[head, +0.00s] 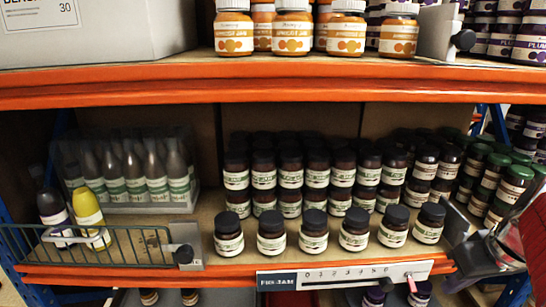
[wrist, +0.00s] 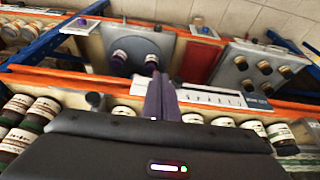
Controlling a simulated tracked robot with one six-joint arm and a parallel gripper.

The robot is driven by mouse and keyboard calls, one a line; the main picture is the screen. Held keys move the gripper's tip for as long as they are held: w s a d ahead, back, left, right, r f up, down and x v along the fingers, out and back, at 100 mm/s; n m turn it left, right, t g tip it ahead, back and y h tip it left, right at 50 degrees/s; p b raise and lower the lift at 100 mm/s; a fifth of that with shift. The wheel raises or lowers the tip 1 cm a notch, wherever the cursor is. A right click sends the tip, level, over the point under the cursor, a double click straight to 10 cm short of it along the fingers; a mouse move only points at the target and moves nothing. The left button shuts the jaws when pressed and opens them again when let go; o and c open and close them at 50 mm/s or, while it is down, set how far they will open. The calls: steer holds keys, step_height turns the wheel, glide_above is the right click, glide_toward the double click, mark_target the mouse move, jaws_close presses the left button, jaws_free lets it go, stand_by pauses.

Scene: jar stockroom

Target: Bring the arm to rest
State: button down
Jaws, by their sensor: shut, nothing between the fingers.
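My gripper (wrist: 158,78) shows in the wrist view, its two dark fingers together with nothing between them. They point away from the dark wrist housing (wrist: 150,150), which has a small lit indicator. The fingers stand in front of the orange shelf edge and beside the white number strip (wrist: 207,97). Whether they touch anything cannot be told.
In the head view, dark-lidded jars (head: 313,232) line the middle shelf's front, with more behind. A wire basket (head: 85,245) holds two bottles at left. Orange-label jars (head: 292,30) stand above. The wrist view shows a round plate (wrist: 118,62) and grey tray (wrist: 240,70) with jars.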

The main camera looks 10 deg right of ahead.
steer(key=w+a+f+n, duration=0.1)
steer(key=w+a, duration=0.4)
steer(key=a, duration=0.3)
steer(key=s+a, duration=0.2)
steer(key=a, duration=0.7)
steer(key=s+a+f+t, duration=0.1)
steer(key=s+a, duration=0.2)
steer(key=a, duration=0.6)
steer(key=shift+s, duration=0.1)
